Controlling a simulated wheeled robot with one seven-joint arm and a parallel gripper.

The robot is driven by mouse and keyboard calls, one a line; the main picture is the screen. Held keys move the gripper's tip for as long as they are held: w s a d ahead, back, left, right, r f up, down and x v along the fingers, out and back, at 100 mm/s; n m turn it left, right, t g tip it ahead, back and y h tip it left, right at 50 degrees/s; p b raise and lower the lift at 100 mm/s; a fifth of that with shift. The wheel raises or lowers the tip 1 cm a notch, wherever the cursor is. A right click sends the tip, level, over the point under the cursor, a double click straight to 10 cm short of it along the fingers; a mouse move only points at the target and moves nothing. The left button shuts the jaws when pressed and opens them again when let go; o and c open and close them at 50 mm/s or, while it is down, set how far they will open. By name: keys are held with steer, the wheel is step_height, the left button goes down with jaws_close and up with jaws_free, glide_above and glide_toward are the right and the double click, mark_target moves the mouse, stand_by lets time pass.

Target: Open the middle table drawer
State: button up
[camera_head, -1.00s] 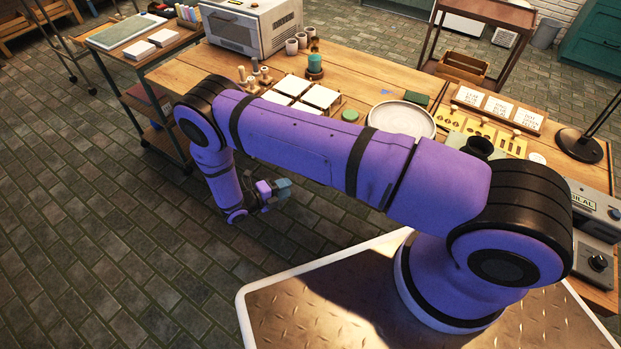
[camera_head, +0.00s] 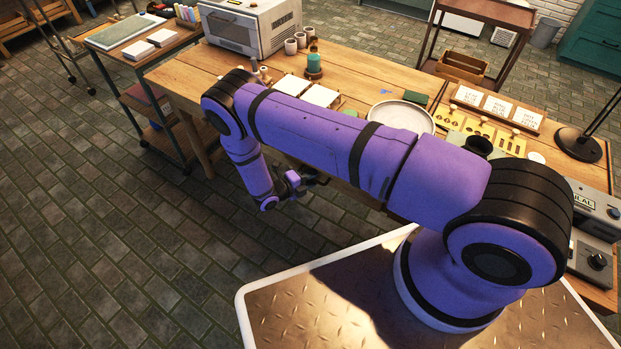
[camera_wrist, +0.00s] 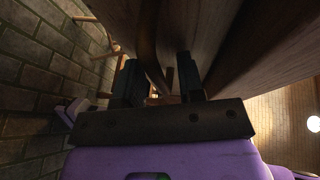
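The wooden work table (camera_head: 185,78) runs across the head view, and my arm covers much of its front. No drawer can be made out clearly there. My gripper (camera_head: 318,181) is low in front of the table's near edge, beside its front side. In the wrist view my gripper (camera_wrist: 160,88) has its two dark fingers apart. Dark wooden panels (camera_wrist: 215,35) of the table front fill the upper middle and right, close to the fingers. A curved brown bar (camera_wrist: 148,45), possibly a drawer handle, reaches down towards the gap between the fingers. I cannot tell if they touch it.
On the table are a white oven (camera_head: 240,28), white tiles (camera_head: 320,96), a round plate (camera_head: 400,116) and a green jar (camera_head: 314,66). A cart (camera_head: 150,105) stands to the left. Bare floor (camera_head: 120,250) is free at the front left.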

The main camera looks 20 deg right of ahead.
jaws_close()
steer(key=s+a, duration=0.7)
steer(key=a, duration=0.3)
steer(key=s+a, duration=0.8)
steer(key=a, duration=0.3)
steer(key=shift+s+a, duration=0.25)
steer(key=shift+s, duration=0.05)
jaws_free()
steer(key=shift+a, duration=0.1)
